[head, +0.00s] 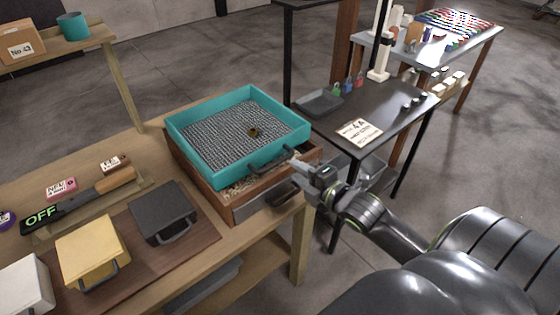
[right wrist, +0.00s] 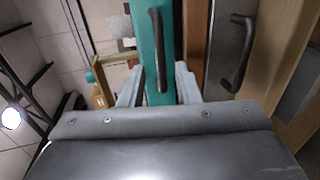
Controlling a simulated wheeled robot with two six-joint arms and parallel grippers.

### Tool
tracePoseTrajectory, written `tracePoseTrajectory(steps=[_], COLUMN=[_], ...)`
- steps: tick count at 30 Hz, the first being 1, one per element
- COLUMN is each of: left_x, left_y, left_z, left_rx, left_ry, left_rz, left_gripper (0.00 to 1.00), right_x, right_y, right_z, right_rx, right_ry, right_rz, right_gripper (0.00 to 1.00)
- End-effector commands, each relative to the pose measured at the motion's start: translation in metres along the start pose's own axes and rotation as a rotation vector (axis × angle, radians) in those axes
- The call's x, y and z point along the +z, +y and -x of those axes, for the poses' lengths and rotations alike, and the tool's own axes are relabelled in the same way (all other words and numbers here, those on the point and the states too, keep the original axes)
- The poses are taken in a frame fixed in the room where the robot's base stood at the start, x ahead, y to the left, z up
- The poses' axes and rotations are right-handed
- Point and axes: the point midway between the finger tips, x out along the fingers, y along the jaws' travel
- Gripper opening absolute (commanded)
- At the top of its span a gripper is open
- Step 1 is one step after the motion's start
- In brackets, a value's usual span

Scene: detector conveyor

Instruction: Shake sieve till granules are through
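A teal square sieve (head: 182,134) with a grey mesh floor sits on a wooden box (head: 215,197) at the bench's right end. A small brown clump (head: 254,132) lies on the mesh. Pale bits (head: 240,188) show inside the box below the sieve's front edge. My right gripper (head: 295,163) is at the sieve's near right side. In the right wrist view, its two fingers (right wrist: 158,84) stand apart on either side of the sieve's dark handle (right wrist: 157,45), with visible gaps; I see no grip on it. My left gripper is out of view.
The box front has a metal plate with a dark handle (right wrist: 237,60). A dark table (head: 390,110) stands to the right.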

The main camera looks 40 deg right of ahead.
Motion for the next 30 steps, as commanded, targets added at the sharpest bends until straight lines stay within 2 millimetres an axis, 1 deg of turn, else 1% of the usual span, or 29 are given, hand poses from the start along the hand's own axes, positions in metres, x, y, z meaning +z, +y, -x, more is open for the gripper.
tracePoseTrajectory(steps=[1, 6, 9, 12, 18, 26, 27, 30], left_x=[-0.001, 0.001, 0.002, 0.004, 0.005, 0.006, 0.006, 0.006], left_y=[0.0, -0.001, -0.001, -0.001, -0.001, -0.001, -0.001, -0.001], left_z=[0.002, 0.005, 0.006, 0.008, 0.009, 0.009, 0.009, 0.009], left_rx=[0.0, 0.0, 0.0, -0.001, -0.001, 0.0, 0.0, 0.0], left_ry=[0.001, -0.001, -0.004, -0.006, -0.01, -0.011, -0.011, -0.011], left_rz=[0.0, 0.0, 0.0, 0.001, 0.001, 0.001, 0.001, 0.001], left_gripper=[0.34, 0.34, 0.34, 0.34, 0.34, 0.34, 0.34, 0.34], right_x=[0.0, 0.0, 0.0, 0.0, 0.0, 0.0, 0.0, 0.0], right_y=[0.001, 0.001, 0.002, 0.001, 0.0, 0.0, 0.0, 0.0], right_z=[-0.011, -0.041, -0.057, -0.068, -0.079, -0.08, -0.08, -0.08], right_rx=[0.002, 0.0, 0.0, 0.0, 0.0, -0.001, -0.001, -0.001], right_ry=[-0.002, -0.002, 0.0, -0.001, -0.001, 0.0, -0.001, -0.001], right_rz=[-0.005, -0.003, -0.004, -0.001, 0.0, 0.0, 0.0, 0.0], right_gripper=[0.3, 0.3, 0.3, 0.3, 0.3, 0.3, 0.27, 0.14])
